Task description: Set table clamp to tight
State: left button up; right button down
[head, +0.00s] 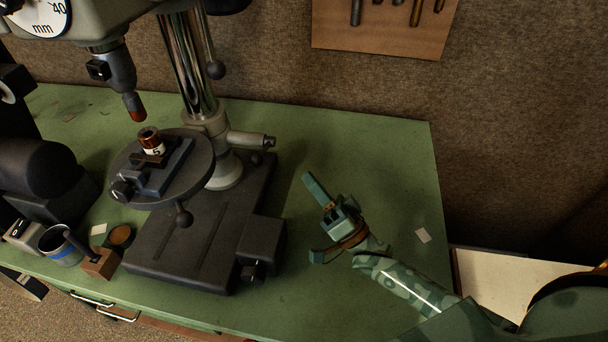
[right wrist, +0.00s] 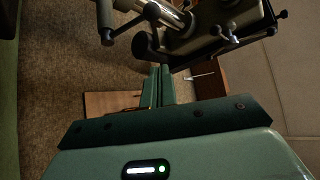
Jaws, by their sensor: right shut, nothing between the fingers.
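A drill press stands on the green bench, with a round dark table (head: 205,178) on its column (head: 188,65). A grey cylindrical handle (head: 250,139) sticks out to the right of the column at table height. A ball-ended lever (head: 184,215) hangs below the table's front. I cannot tell for certain which is the table clamp, nor how tight it is. My right gripper (head: 309,178) is shut and empty, right of the press and apart from both levers. In the right wrist view its fingers (right wrist: 161,72) lie together. My left gripper is not in view.
A vise (head: 160,180) on the table holds a brown piece marked 5 below the spindle (head: 134,105). The heavy base (head: 185,260) lies left of my gripper. A cup (head: 60,247) and wooden block (head: 100,264) stand front left. The bench's right side is mostly clear.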

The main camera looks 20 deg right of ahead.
jog(key=r+n+g+y+p, duration=0.1)
jog(key=w+d+r+n+g+y+p, duration=0.1)
jog(key=g, duration=0.1)
jog(key=r+n+g+y+p, duration=0.1)
jog(key=shift+w+d+r+n+g, duration=0.2)
jog(key=shift+w+d+n+g, duration=0.1)
jog(key=shift+d, duration=0.05)
notch_tip(320, 180, up, 4)
jog(key=p, duration=0.1)
send_over(264, 150)
jog(key=s+d, duration=0.2)
jog(key=shift+s+a+f+b, duration=0.1)
jog(key=shift+s+a+f, duration=0.2)
jog(key=shift+f, duration=0.25)
jog(key=shift+s+a+f+b, duration=0.15)
jog(key=shift+s+a+f, duration=0.1)
jog(key=shift+s+f, duration=0.25)
jog(key=shift+s+a+f+b, duration=0.1)
jog(key=shift+s+a+f, duration=0.15)
jog(key=shift+f, duration=0.4)
